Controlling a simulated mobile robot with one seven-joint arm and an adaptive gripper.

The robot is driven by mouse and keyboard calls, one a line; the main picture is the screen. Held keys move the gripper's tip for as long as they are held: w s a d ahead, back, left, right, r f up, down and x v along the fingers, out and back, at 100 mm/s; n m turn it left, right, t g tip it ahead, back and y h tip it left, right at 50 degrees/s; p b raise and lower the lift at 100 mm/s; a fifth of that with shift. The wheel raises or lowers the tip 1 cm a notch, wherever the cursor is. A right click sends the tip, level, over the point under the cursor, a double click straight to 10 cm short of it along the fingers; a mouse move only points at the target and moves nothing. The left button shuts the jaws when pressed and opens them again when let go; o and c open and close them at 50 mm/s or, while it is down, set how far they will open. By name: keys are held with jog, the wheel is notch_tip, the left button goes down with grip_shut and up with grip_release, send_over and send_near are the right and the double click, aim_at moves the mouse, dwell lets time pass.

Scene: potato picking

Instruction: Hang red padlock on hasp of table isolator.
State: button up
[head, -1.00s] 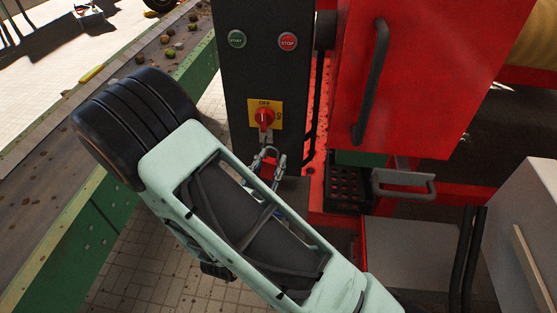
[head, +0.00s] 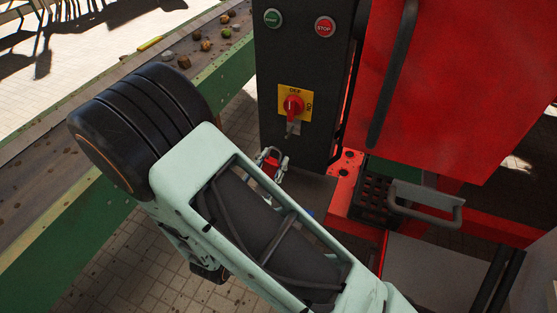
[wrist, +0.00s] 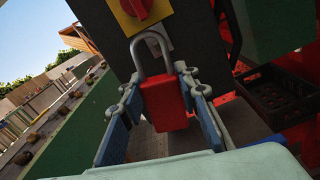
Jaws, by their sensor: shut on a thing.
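The red padlock (wrist: 165,103) is held between the two fingers of my gripper (wrist: 160,100), its grey shackle (wrist: 152,42) pointing up. In the head view the padlock (head: 271,168) is small and partly hidden by the fingers of my gripper (head: 273,163). The isolator (head: 294,105) is a red knob on a yellow plate, on a dark cabinet, with the grey hasp (head: 293,130) below it. The padlock is below and left of the hasp, apart from it in the head view. In the wrist view the shackle overlaps the hasp area below the isolator (wrist: 137,8).
Green and red buttons (head: 298,22) sit above the isolator on the cabinet (head: 272,70). A red machine door (head: 460,90) with a dark handle and a black crate (head: 378,190) are to the right. A conveyor (head: 50,170) with potatoes runs along the left.

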jog(key=shift+w+d+f+b, duration=0.25)
jog(key=shift+w+d+f, duration=0.15)
jog(key=shift+w, duration=1)
jog(key=shift+w+d+f+b, duration=0.2)
jog(key=shift+w+d+f, duration=0.25)
jog(key=shift+w, duration=0.95)
jog(key=shift+w+d+f+b, duration=0.25)
jog(key=shift+w+d, duration=0.3)
jog(key=shift+w, duration=0.85)
jog(key=o, duration=1.3)
